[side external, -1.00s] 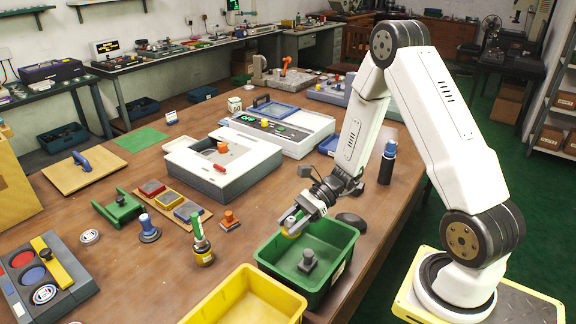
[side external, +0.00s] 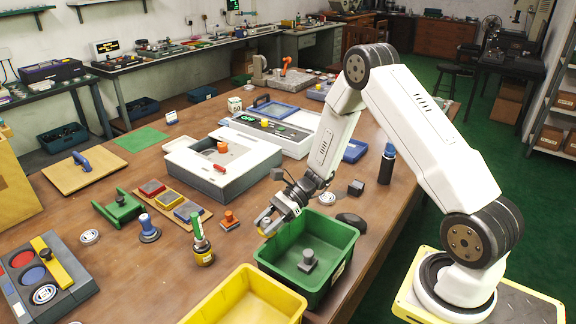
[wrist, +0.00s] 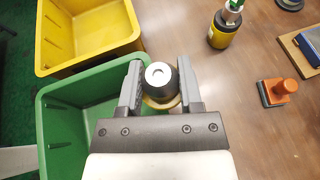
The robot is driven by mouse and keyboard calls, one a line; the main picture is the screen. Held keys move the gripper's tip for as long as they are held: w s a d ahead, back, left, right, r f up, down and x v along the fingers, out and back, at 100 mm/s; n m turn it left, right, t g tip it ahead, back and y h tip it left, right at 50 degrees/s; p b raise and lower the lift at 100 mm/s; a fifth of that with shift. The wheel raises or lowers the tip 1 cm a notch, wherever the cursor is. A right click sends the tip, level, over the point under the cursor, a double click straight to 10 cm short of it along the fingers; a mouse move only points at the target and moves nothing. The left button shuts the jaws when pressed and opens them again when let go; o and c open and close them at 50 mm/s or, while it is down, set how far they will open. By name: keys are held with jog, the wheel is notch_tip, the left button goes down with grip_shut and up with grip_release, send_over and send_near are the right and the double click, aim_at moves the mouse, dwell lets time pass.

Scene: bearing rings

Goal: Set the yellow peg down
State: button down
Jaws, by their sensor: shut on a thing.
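My gripper (side external: 267,223) is shut on the yellow peg (wrist: 161,84) and holds it upright. In the wrist view the peg shows a silver top, a dark body and a yellow lower part between the two fingers. In the side view only a bit of yellow (side external: 268,232) shows under the fingertips. The gripper is just beyond the far left edge of the green bin (side external: 336,233), low over the brown table. I cannot tell whether the peg touches the table; its underside is hidden.
A grey knobbed piece (side external: 307,260) lies in the green bin. The yellow bin (side external: 245,294) stands beside it.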

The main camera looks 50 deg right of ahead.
jog(key=shift+w+f, duration=3)
jog(key=shift+w, duration=0.05)
jog(key=shift+w+f, duration=0.2)
jog(key=shift+f, duration=1.65)
jog(key=shift+f, duration=0.15)
jog(key=shift+c, duration=1.3)
grip_release()
